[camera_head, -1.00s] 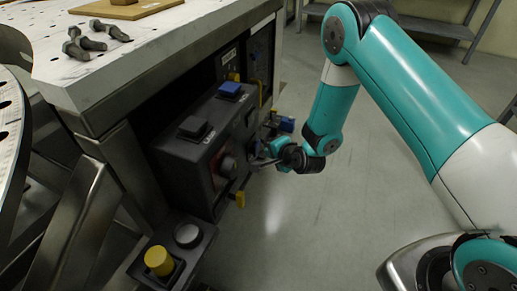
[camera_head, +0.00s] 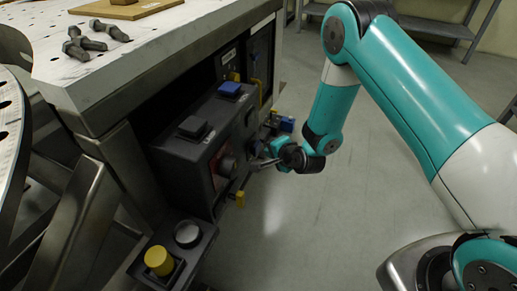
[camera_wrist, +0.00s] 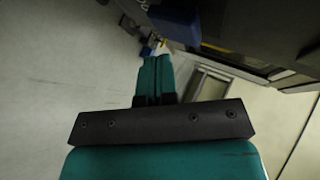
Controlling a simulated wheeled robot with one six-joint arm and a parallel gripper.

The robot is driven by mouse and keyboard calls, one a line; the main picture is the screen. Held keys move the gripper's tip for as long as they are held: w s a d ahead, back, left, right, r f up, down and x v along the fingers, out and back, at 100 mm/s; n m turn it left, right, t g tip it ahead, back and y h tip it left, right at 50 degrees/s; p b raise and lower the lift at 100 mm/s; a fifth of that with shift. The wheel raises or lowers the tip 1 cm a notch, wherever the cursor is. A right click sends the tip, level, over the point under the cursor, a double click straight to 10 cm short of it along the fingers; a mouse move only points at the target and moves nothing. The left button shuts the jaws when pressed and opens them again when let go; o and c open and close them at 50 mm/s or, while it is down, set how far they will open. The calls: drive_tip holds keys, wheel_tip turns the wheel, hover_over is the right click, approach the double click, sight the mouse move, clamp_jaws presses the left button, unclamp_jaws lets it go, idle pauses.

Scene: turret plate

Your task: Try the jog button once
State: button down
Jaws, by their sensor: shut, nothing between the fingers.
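A dark control box (camera_head: 185,160) is fixed to the side of the workbench. On its top are a blue button (camera_head: 230,89) and a black button (camera_head: 193,127). A round grey knob (camera_head: 227,165) on a red plate is on its front face. A lower box holds a grey button (camera_head: 187,234) and a yellow button (camera_head: 159,261). Labels are too small to read, so I cannot tell which is the jog button. My gripper (camera_head: 262,164) is shut and empty at the front face, right of the knob; contact is unclear. Its shut fingers (camera_wrist: 155,78) show in the wrist view.
The workbench (camera_head: 130,75) carries several dark bolts (camera_head: 88,43) and a wooden board (camera_head: 150,6). Yellow and blue fittings (camera_head: 286,124) stick out beyond the box. Open floor (camera_head: 330,220) lies to the right; a shelf (camera_head: 430,25) stands behind.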

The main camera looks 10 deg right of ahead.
idle(0.3)
drive_tip(key=shift+w+a+p, duration=0.25)
drive_tip(key=shift+a+p, duration=0.05)
drive_tip(key=shift+a, duration=0.1)
drive_tip(key=shift+w+a, duration=0.4)
drive_tip(key=shift+a, duration=0.1)
idle(0.8)
drive_tip(key=shift+s+d, duration=0.65)
drive_tip(key=shift+d, duration=0.2)
